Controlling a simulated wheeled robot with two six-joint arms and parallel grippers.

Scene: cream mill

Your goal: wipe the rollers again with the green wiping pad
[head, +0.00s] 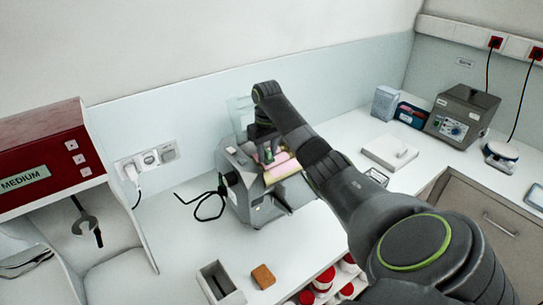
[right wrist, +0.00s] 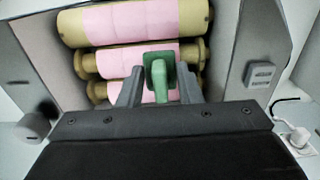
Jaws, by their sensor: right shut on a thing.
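The grey mill (head: 243,190) stands on the worktop in the middle of the head view. Its rollers (head: 285,168) are gold-coloured with broad pink coating; in the right wrist view several roller bands (right wrist: 135,22) lie one above another. My right gripper (head: 266,146) reaches down over the mill. In the right wrist view its fingers are shut on the handle of the green wiping pad (right wrist: 160,55). The pad is in front of the middle of the pink rollers; I cannot tell whether it touches them. My left gripper is not in view.
A grey open-topped box (head: 221,284) and a brown block (head: 263,277) lie at the front. Red-and-white jars (head: 324,280) stand below the worktop edge. A red MEDIUM unit (head: 45,160) is at left; a black cable (head: 208,205) lies beside the mill.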

